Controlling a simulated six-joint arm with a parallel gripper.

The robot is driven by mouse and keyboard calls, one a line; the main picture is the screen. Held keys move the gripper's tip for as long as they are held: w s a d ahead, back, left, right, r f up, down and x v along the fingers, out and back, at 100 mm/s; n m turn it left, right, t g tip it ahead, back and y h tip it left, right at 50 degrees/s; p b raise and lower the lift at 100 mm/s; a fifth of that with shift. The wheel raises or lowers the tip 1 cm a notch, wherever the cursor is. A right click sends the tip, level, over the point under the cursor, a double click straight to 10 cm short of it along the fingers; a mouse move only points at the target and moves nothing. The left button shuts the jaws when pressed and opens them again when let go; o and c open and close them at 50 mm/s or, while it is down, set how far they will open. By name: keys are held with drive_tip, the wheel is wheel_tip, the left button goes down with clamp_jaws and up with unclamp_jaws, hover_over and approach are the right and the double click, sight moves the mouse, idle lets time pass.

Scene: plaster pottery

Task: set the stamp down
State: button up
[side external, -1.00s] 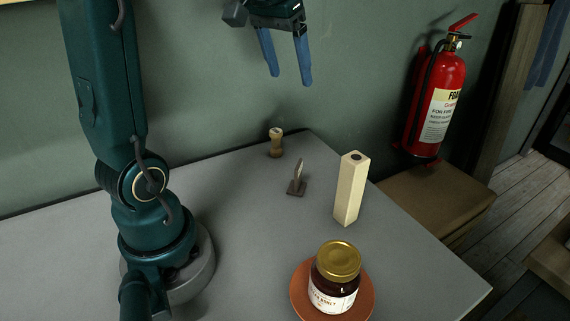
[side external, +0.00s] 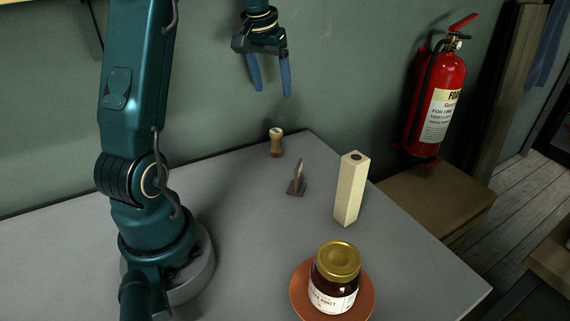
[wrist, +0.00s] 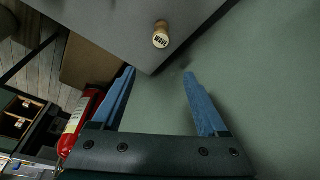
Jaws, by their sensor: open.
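A small turned wooden piece (side external: 277,142) with a pale round end, which looks like the stamp, stands upright near the table's back corner. In the wrist view it (wrist: 161,35) shows dark lettering on its round end, beyond the fingertips. My gripper (side external: 273,92) is open, its two blue fingers pointing down, empty and well above the tabletop. In the wrist view my gripper (wrist: 159,74) has nothing between its fingers.
A small dark piece with a square foot (side external: 297,182) and a tall cream block (side external: 350,190) stand on the grey table (side external: 240,245). A honey jar (side external: 336,275) sits on a terracotta saucer (side external: 302,296) in front. A fire extinguisher (side external: 437,105) hangs on the wall.

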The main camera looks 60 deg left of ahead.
sight(274, 132)
wheel_tip(274, 132, down, 11)
drive_tip(key=shift+r, duration=0.15)
drive_tip(key=shift+x, duration=2.55)
clamp_jaws()
